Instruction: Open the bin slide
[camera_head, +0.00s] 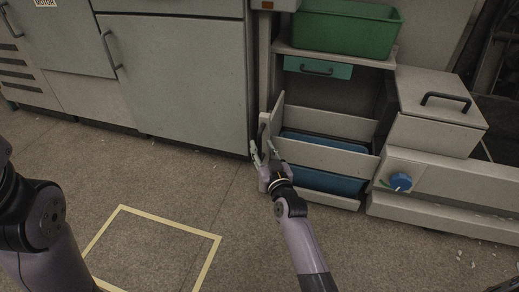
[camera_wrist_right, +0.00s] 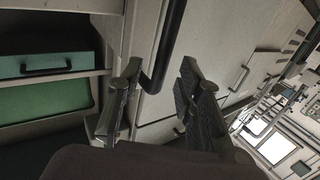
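The bin slide (camera_head: 325,157) is a pale rack with blue bins (camera_head: 328,181) behind its side rails, standing low under a shelf. Its narrow end panel faces left and carries a dark upright bar handle (camera_head: 262,131), which also shows in the right wrist view (camera_wrist_right: 172,42). My right gripper (camera_head: 263,151) is at this panel, by the handle's lower part. In the wrist view its fingers (camera_wrist_right: 158,82) are apart, with the handle's lower end between or just beyond them. I cannot tell whether they touch it. My left arm is at the left edge, its gripper out of view.
A grey cabinet (camera_head: 185,80) stands close left of the slide. A green crate (camera_head: 345,28) sits on the shelf above, over a teal drawer (camera_head: 318,68). Floor inside the yellow outline (camera_head: 151,210) is clear.

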